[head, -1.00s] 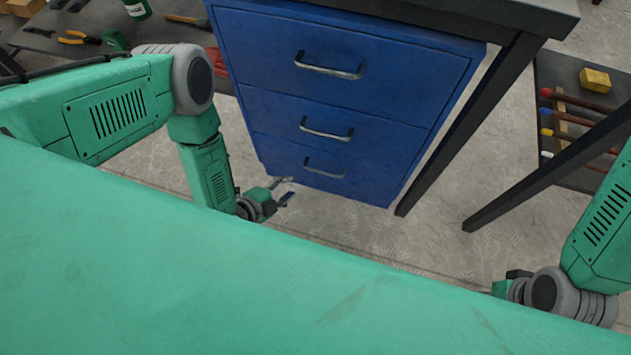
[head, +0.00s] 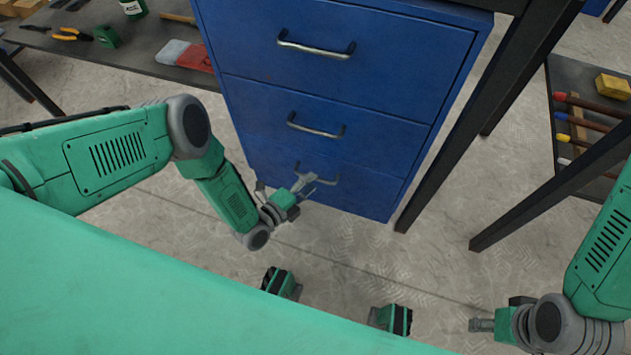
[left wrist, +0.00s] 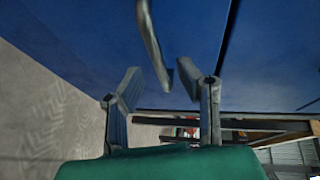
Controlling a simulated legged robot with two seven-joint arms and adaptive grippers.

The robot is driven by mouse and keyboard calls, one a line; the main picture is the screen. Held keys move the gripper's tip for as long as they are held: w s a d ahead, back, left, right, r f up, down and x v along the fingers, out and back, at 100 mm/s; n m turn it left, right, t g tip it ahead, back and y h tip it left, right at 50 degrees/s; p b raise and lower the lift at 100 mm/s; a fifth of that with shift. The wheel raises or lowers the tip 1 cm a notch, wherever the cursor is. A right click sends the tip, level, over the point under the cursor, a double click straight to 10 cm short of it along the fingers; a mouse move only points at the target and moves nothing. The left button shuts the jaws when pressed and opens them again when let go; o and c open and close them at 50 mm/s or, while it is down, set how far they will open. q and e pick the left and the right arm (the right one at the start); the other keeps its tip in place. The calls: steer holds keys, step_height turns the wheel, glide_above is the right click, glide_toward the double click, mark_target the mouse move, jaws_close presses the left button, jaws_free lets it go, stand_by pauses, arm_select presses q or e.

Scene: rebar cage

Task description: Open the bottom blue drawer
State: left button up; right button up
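The blue drawer unit (head: 345,95) has three drawers with metal bar handles, and all look shut. The bottom blue drawer (head: 368,190) is the lowest front; its handle (head: 333,181) is partly hidden by my left gripper (head: 308,185). In the left wrist view, my left gripper (left wrist: 160,80) is open. The handle (left wrist: 151,40) shows ahead of and between its two fingers, with its lower end near the right fingertip; I cannot tell whether they touch. My right gripper (head: 482,325) is at the lower right, away from the drawers; its fingers are too small to read.
A black table leg (head: 470,125) stands just right of the drawers. A low shelf with tools (head: 110,40) lies at the left and a rack of coloured-tipped bars (head: 590,125) at the right. The floor (head: 400,265) before the drawers is clear.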

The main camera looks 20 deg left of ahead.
arm_select(q)
steer(key=shift+w+d+f+b, duration=0.1)
steer(key=shift+w+f+b, duration=0.1)
steer(key=shift+w, duration=0.3)
steer(key=shift+w+d+f+b, duration=0.1)
steer(key=shift+w+b, duration=0.05)
steer(key=shift+w, duration=0.3)
steer(key=shift+w+a, duration=0.1)
steer(key=shift+w, duration=0.2)
steer(key=shift+d, duration=0.2)
steer(key=shift+c, duration=1.3)
steer(key=shift+d, duration=0.1)
jaws_close()
arm_select(e)
steer(key=shift+a+f, duration=0.25)
steer(key=shift+f, duration=0.25)
arm_select(q)
steer(key=shift+s, duration=0.15)
